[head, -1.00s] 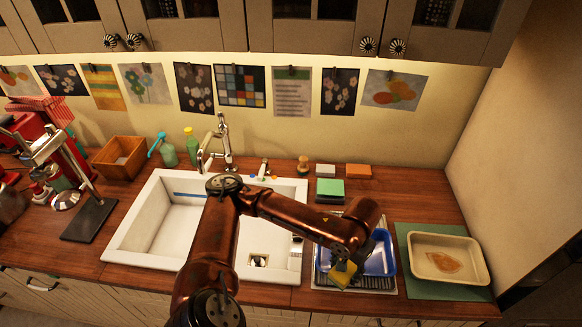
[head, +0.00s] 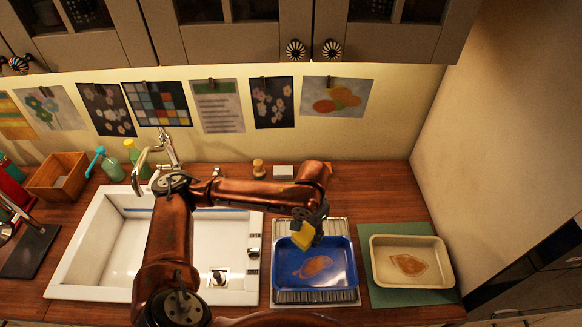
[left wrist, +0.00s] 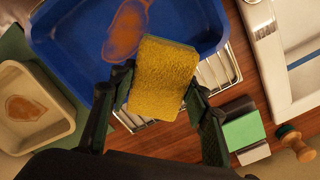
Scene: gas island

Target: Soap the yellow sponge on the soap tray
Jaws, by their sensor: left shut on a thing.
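The yellow sponge (head: 303,237) is held in my left gripper (head: 310,222), which is shut on it. The left wrist view shows the sponge (left wrist: 162,80) between both fingers (left wrist: 157,92), above the edge of the blue tray. The blue tray (head: 347,278) sits on a metal rack and has an orange-brown patch on its floor. The sponge appears apart from that patch. A cream tray (head: 379,244) with a similar patch stands to the right; the pictures do not say which is the soap tray. My right gripper is not in view.
A white sink (head: 85,245) with a tap lies left of the blue tray. A green mat (head: 382,297) lies under the cream tray. A small brush (head: 258,168) and a pale block (head: 283,172) stand behind. The wall bounds the right side.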

